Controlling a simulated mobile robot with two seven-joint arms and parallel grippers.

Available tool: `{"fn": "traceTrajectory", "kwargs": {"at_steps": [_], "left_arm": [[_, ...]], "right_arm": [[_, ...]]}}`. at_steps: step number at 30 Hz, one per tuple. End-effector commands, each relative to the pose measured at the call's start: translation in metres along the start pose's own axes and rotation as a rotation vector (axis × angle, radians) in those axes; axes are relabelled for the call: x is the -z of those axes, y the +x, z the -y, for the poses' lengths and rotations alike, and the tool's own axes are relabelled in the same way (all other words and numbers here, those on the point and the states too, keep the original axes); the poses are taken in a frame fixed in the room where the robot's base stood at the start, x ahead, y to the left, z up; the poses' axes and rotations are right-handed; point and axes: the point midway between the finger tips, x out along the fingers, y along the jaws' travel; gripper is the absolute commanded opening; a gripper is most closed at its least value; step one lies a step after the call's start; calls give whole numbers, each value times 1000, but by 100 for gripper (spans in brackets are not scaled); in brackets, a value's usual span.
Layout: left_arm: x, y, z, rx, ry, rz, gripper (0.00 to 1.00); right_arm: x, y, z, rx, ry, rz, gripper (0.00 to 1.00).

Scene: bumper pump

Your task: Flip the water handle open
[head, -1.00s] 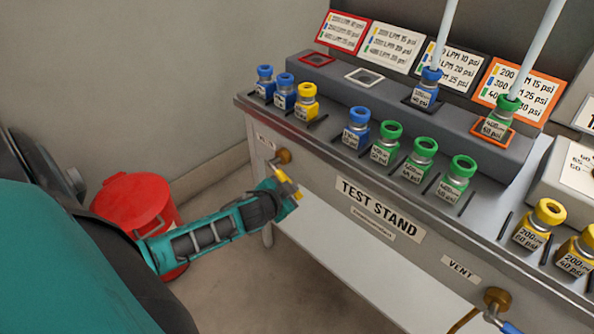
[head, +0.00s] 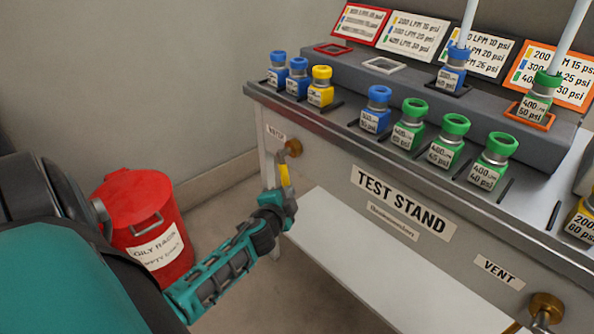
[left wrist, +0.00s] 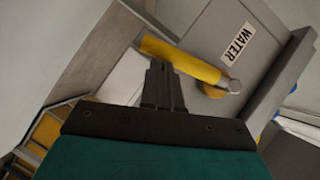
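The water handle is a yellow lever (head: 284,175) on a brass valve (head: 292,148) at the left end of the test stand's front panel. In the head view it points mostly down. In the left wrist view the yellow handle (left wrist: 180,60) lies just past my fingertips, beside the WATER label (left wrist: 237,43). My left gripper (head: 287,194) is at the handle's lower end in the head view. Its fingers (left wrist: 160,66) look shut together, with nothing seen between them. Whether they touch the handle is unclear. My right gripper is not in view.
The test stand (head: 330,168) carries several blue, yellow and green fittings along its top. A red oily-rags bin (head: 150,225) stands on the floor to the left. A second brass valve (head: 546,308) sits by the VENT label at lower right. Floor between bin and stand is clear.

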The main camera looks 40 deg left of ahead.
Motion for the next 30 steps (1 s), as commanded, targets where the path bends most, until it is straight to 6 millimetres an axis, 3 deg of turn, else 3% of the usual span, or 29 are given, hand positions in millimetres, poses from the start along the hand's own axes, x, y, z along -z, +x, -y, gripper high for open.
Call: {"fn": "traceTrajectory", "kwargs": {"at_steps": [12,30], "left_arm": [[-18,12,-1,-2,-2,0,0],[-24,15,1,-1,-2,7,0]], "right_arm": [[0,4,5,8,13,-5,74],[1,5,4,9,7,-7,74]]}}
